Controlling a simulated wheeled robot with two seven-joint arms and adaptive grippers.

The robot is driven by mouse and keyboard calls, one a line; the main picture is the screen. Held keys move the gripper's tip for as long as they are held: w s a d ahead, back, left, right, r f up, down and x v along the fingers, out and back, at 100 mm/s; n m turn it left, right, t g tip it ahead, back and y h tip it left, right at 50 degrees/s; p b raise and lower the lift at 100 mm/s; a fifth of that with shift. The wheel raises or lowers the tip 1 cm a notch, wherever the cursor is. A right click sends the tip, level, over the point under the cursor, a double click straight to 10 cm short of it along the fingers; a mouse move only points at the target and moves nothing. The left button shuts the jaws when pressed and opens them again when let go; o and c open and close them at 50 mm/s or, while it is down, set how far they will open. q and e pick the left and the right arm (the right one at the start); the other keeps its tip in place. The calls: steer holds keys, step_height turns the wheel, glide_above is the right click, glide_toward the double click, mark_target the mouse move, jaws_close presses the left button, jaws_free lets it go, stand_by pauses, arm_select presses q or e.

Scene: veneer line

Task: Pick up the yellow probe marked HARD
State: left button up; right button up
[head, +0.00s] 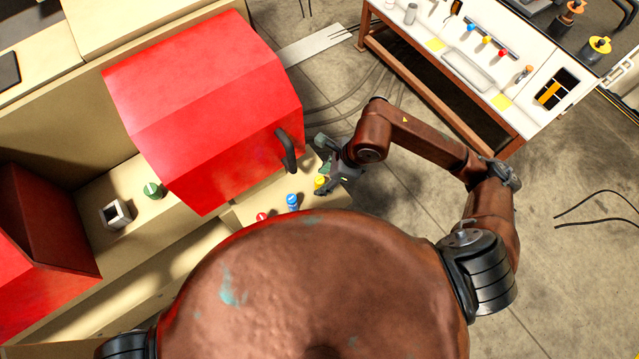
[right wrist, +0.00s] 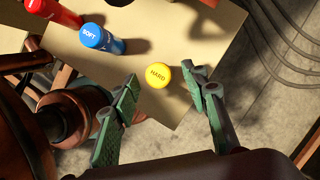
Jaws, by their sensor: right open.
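The yellow probe (right wrist: 158,75) stands upright on a beige ledge (right wrist: 170,25), its round top marked HARD in the right wrist view. It shows small in the head view (head: 319,182). My right gripper (right wrist: 163,88) is open, with one green finger on either side of the yellow probe's line in the right wrist view. I cannot tell how far above the probe the fingers are. In the head view my right gripper (head: 327,172) is close beside the probe and partly covers it. My left gripper does not show.
A blue probe marked SOFT (right wrist: 95,37) and a red probe (right wrist: 52,12) stand left of the yellow one. A red hood (head: 200,100) with a dark handle (head: 287,152) rises beside the ledge. A white workbench (head: 470,60) stands at the upper right. Cables lie on the floor.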

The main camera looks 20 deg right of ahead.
steer(key=shift+x, duration=1.55)
steer(key=shift+c, duration=0.2)
jaws_close()
